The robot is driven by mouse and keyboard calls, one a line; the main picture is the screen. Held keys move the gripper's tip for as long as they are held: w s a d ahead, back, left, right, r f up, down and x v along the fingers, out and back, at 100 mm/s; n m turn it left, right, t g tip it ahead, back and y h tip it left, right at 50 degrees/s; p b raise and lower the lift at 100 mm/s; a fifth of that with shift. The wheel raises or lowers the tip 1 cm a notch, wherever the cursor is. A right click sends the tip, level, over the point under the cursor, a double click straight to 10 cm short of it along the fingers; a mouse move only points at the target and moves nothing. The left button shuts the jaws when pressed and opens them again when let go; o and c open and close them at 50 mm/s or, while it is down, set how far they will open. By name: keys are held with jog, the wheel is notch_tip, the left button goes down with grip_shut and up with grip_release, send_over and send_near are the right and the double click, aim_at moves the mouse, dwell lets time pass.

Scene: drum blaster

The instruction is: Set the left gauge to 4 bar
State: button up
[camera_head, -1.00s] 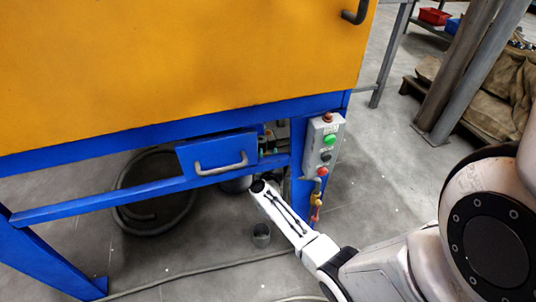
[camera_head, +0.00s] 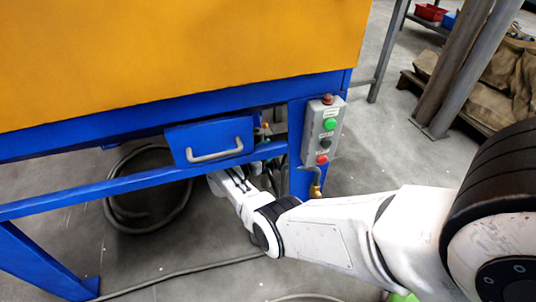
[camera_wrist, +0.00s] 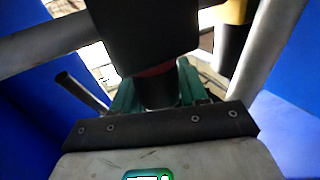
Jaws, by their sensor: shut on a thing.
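In the wrist view my gripper (camera_wrist: 157,88) has its two green fingers closed on either side of a dark round part (camera_wrist: 157,96), knob-like. A large black block (camera_wrist: 140,35) stands just beyond it, with a reddish band at its lower edge. No gauge face or reading can be made out in either view, so the left gauge and its pressure cannot be told. In the head view my white arm reaches under the blue cross beam (camera_head: 90,195) beside the blue panel with a handle (camera_head: 212,143). The gripper itself is hidden there.
Blue walls stand close on both sides in the wrist view, and a grey pipe (camera_wrist: 255,50) runs at right. In the head view a button box (camera_head: 322,132) is on the blue post, right of my arm's end. A coiled hose (camera_head: 115,210) lies on the floor.

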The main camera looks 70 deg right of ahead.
jog(key=shift+s+a+f+m+g+y+b, duration=0.1)
jog(key=shift+m+g+y+b, duration=0.35)
jog(key=shift+g+b, duration=0.2)
jog(key=shift+a+f+m+g+y+b, duration=0.1)
jog(key=shift+m+g+y+b, duration=0.35)
jog(key=shift+g, duration=0.3)
jog(key=shift+d+r, duration=0.1)
jog(key=shift+r, duration=0.05)
jog(key=o, duration=1)
jog(key=shift+b+v, duration=0.4)
jog(key=shift+v, duration=4.9)
jog(key=shift+c, duration=0.2)
